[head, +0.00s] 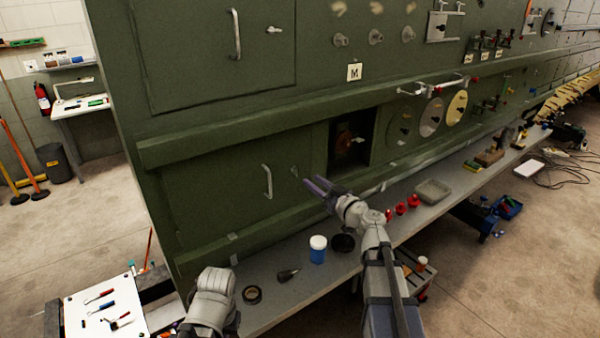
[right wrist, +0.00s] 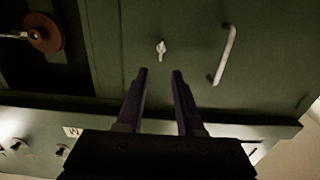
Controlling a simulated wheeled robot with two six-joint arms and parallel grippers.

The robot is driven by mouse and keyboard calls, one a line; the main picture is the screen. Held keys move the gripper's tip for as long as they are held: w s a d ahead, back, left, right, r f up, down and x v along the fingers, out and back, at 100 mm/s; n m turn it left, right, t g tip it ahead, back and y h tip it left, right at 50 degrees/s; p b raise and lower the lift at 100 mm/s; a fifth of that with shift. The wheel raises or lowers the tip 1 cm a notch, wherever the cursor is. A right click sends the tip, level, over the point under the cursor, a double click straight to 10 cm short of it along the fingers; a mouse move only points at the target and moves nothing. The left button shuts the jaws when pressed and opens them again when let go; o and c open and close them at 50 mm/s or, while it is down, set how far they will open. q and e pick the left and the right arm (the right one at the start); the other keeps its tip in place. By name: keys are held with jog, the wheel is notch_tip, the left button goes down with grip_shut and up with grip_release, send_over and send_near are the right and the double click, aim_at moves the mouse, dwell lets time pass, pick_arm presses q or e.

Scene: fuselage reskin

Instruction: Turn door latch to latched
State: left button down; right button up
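The lower green door (head: 225,190) is flush in the panel and has a pale bar handle (head: 267,181). A small latch (head: 295,171) sits right of that handle. In the right wrist view, which is turned upside down, the latch (right wrist: 160,49) is a small pale knob standing nearly upright, beside the handle (right wrist: 224,55). My right gripper (head: 318,186) is open and empty, its dark fingers pointing at the panel just below and right of the latch. In the right wrist view the gripper (right wrist: 160,72) shows a gap between its fingertips, apart from the latch. My left gripper is not visible; only its arm shows.
An upper door has its own handle (head: 236,34) and latch (head: 273,30). An open recess (head: 350,143) with an orange disc is right of the lower door. The shelf (head: 280,308) below carries a blue jar (head: 318,250), a black bowl (head: 343,243) and red items (head: 401,208).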

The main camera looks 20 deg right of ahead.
jog(key=x, duration=0.7)
jog(key=shift+w+a, duration=0.15)
jog(key=shift+w, duration=0.2)
grip_shut()
